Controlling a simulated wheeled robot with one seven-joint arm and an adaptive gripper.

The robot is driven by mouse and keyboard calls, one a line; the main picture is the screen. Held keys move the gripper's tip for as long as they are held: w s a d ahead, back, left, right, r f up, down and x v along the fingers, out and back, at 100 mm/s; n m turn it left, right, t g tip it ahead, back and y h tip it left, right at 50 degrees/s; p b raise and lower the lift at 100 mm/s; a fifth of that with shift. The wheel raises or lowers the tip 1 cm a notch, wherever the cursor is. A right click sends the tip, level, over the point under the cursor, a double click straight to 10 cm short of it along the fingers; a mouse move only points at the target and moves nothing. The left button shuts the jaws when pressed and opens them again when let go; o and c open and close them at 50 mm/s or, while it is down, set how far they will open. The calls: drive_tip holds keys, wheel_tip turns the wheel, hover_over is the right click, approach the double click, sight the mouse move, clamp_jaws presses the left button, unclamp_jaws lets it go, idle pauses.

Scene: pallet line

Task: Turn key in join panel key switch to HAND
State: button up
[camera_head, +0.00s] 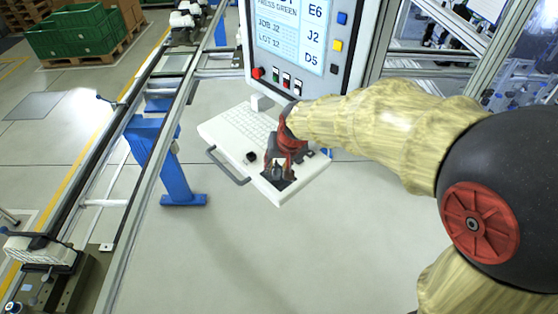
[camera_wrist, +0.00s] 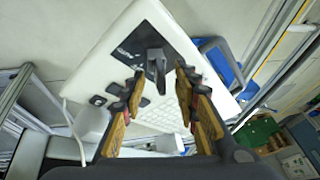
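The key switch shows in the wrist view as a dark upright key (camera_wrist: 156,67) on a black label plate (camera_wrist: 133,48) near the edge of the white panel shelf (camera_wrist: 165,25). In the head view the label plate (camera_head: 270,185) is at the shelf's front corner, and my gripper (camera_head: 279,168) covers most of the key. My gripper, also in the wrist view (camera_wrist: 160,78), is open, with a finger on each side of the key and a visible gap to each. The lettering on the plate is too small to read, so the key's setting cannot be told.
The shelf carries a keyboard (camera_head: 240,130), a dark knob (camera_head: 252,156) and a front handle bar (camera_head: 228,168). A screen panel (camera_head: 290,35) with buttons stands behind it. A conveyor with a blue leg (camera_head: 172,165) runs at left. The floor in front is clear.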

drive_tip(key=shift+c, duration=1.1)
clamp_jaws()
